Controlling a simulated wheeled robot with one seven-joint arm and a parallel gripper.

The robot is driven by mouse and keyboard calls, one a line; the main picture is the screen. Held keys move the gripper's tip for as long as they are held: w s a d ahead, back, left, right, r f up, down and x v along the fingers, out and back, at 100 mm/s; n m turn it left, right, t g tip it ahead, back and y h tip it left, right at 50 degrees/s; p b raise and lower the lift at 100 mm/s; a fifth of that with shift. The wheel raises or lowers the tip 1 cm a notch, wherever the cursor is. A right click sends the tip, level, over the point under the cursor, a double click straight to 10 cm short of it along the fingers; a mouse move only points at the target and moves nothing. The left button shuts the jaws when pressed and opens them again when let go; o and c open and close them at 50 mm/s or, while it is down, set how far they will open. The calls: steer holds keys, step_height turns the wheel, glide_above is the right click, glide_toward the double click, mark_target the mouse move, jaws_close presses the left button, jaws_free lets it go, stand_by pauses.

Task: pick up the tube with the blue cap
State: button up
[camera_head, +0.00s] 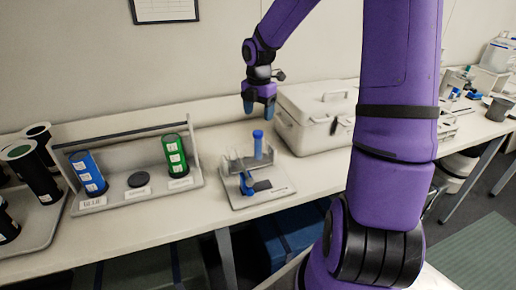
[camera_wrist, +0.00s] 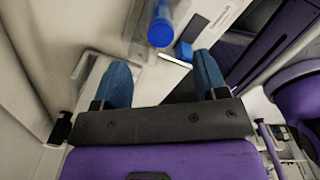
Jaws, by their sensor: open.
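The tube with the blue cap (camera_head: 258,143) stands upright in a small clear rack (camera_head: 236,164) on a pale base plate on the bench. Its blue cap shows from above in the wrist view (camera_wrist: 160,33), beyond the fingertips and roughly midway between them. My gripper (camera_head: 259,106) is open and empty, pointing down, a little above the cap in the head view. Its two blue fingers (camera_wrist: 160,75) are spread apart in the wrist view and do not touch the tube.
A blue-handled device (camera_head: 255,186) sits in front of the rack. A large pale case (camera_head: 315,118) stands close on the right. A holder with a blue canister (camera_head: 88,172) and a green canister (camera_head: 175,155) stands on the left.

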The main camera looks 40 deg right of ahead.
mark_target(258, 132)
step_height(258, 132, down, 5)
steer(key=shift+r, duration=0.2)
steer(key=shift+a+f, duration=0.2)
steer(key=shift+f, duration=2.65)
steer(key=shift+s, duration=0.1)
steer(key=c, duration=1.1)
